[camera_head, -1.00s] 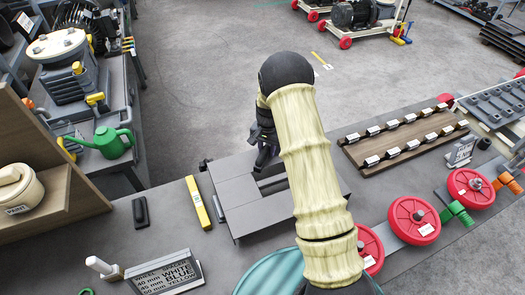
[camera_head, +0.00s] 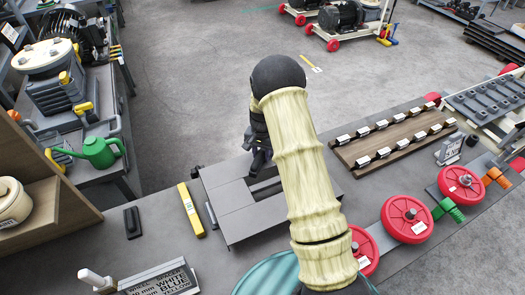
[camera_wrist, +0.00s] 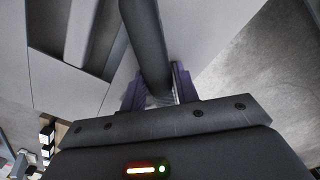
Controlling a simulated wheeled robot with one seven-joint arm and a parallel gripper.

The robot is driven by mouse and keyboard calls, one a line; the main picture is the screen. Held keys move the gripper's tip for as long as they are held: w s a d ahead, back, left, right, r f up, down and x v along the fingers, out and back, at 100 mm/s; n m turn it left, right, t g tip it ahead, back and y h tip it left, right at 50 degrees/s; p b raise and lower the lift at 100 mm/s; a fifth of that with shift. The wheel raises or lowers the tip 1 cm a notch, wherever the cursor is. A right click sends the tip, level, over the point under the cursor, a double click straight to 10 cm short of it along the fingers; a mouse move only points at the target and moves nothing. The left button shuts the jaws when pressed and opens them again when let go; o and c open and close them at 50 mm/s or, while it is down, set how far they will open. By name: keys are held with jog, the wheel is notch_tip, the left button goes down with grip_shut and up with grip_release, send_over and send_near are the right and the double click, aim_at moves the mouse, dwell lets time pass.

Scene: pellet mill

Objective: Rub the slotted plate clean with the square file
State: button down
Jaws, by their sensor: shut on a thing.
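The slotted plate (camera_head: 228,200) lies on the grey bench in the head view, a grey plate with slots cut through it. My arm hides its right part. My gripper (camera_head: 260,160) is over the plate's far part, close to a slot. The wrist view shows my gripper (camera_wrist: 158,90) with its purple fingers shut on a dark long bar (camera_wrist: 146,38), which I take to be the square file. The bar runs away from the fingers over the grey plate (camera_wrist: 65,90) and its slot. I cannot tell whether the file touches the plate.
A yellow bar (camera_head: 190,210) and a small black block (camera_head: 132,222) lie left of the plate. A lettered sign (camera_head: 160,281) stands at the front. Red wheels (camera_head: 407,219) and a wooden rack of metal pieces (camera_head: 362,150) are to the right. Bare bench lies around the yellow bar.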

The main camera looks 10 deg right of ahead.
jog(key=shift+s+a, duration=0.7)
jog(key=shift+s, duration=0.3)
jog(key=shift+w+d, duration=0.6)
jog(key=shift+w, duration=0.2)
jog(key=shift+w+d, duration=0.55)
jog(key=shift+w, duration=0.25)
jog(key=shift+s+a, duration=0.1)
jog(key=shift+s+a, duration=0.6)
jog(key=shift+s, duration=0.2)
jog(key=shift+s+a, duration=0.55)
jog(key=shift+s, duration=0.25)
